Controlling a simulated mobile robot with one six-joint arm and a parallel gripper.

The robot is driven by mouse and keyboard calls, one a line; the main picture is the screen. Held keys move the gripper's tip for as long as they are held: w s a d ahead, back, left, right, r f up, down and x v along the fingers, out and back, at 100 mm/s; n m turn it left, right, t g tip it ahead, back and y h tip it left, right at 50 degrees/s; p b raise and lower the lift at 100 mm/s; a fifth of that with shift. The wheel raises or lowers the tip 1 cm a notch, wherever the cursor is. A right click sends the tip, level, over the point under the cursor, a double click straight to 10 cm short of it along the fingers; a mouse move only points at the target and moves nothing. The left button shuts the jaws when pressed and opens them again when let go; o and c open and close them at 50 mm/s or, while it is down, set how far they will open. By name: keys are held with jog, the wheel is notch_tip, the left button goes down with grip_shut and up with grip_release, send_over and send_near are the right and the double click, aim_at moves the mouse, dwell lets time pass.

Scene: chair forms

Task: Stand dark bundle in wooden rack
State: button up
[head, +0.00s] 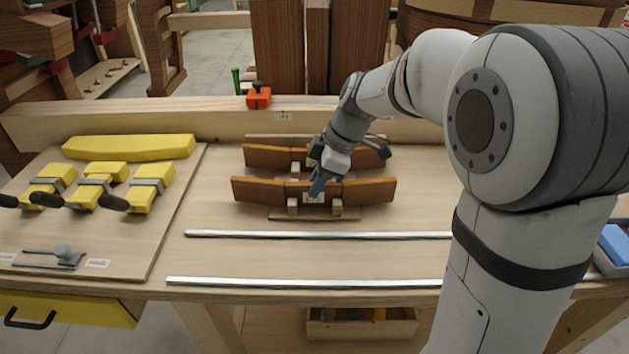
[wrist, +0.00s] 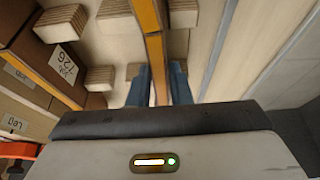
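A dark brown curved bundle (head: 262,191) with an orange top edge stands upright at the front of the wooden rack (head: 290,213), between small wooden blocks. My gripper (head: 318,186) reaches down over its middle. In the wrist view the blue fingers (wrist: 158,88) lie one on each side of the bundle's orange edge (wrist: 150,20), and the bundle fills the gap between them. A second similar bundle (head: 268,155) stands behind it; its paper label shows in the wrist view (wrist: 62,64). My fingers hide part of the front bundle, and its lower edge is hard to see.
Two metal strips (head: 300,234) lie in front of the rack. A board on the left holds yellow clamps (head: 150,190) and a long yellow piece (head: 130,147). An orange tool (head: 258,97) sits on the back rail. A blue-topped box (head: 615,243) is at the right edge.

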jog(key=o, duration=0.4)
jog(key=shift+o, duration=0.2)
jog(key=v, duration=0.7)
jog(key=shift+d+r, duration=0.15)
jog(key=shift+r, duration=0.25)
jog(key=s+d+f+m+h, duration=0.1)
jog(key=s+d+f+m, duration=0.1)
jog(key=s+m, duration=0.3)
jog(key=s+d+f+m+t+h, duration=0.1)
jog(key=s+d+f+m+h, duration=0.1)
jog(key=s+d+m, duration=0.2)
jog(key=s+d+f+m+t+h, duration=0.1)
jog(key=s+d+f+m, duration=0.2)
jog(key=s+m, duration=0.4)
jog(key=shift+s+d+f+m, duration=0.1)
jog(key=shift+s+d+m, duration=0.1)
jog(key=shift+s, duration=0.35)
jog(key=shift+s+d+m, duration=0.1)
jog(key=shift+s+d, duration=0.15)
jog(key=shift+s, duration=0.35)
jog(key=shift+s+d+f+m+h, duration=0.2)
jog(key=shift+s+f+m+h, duration=0.1)
jog(key=shift+s+f+m, duration=0.15)
